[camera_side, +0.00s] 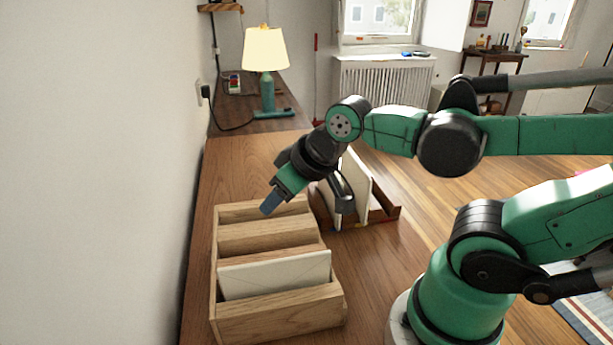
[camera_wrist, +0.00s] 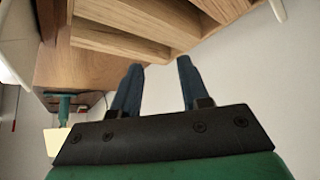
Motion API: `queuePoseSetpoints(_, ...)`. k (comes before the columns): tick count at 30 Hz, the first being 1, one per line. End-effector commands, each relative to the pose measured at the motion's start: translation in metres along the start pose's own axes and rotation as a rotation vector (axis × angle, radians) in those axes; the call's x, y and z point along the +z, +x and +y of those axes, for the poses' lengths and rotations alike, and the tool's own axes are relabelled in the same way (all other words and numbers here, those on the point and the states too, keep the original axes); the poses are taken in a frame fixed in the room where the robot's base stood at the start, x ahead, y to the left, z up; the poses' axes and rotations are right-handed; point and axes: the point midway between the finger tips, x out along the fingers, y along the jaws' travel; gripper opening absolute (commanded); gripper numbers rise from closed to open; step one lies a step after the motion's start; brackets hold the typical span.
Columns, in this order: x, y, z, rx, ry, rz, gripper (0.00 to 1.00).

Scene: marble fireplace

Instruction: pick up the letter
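A white letter (camera_side: 275,275) stands tilted in a front slot of the light wooden sorter (camera_side: 232,327), its lower part hidden by the divider. My gripper (camera_side: 270,204) is above the sorter's far end, pointing down and to the left, apart from the letter. In the wrist view my gripper (camera_wrist: 158,75) has its two blue fingers spread, with nothing between them. The sorter's dividers (camera_wrist: 120,40) show beyond the fingers there. A pale edge (camera_wrist: 278,9) at the top right there may be the letter; I cannot tell.
A second, darker wooden holder (camera_side: 384,212) with upright white and dark items (camera_side: 356,180) stands just right of the sorter, behind my wrist. A teal lamp (camera_side: 267,95) stands farther back. The white wall (camera_side: 100,180) runs close along the left. Bare wooden top (camera_side: 375,265) lies right of the sorter.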

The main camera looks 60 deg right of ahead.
Motion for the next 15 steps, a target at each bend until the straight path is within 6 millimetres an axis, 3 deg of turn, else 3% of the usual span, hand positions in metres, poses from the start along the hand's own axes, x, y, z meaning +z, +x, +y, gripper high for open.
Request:
queuePoseSetpoints(5,0.0000,0.0000,0.0000,0.000,0.000,0.000,0.40)
queuePoseSetpoints(7,0.0000,0.0000,0.0000,0.000,0.000,0.000,0.46)
queuePoseSetpoints(15,-0.0010,-0.0002,0.0031,0.007,0.010,-0.008,0.46)
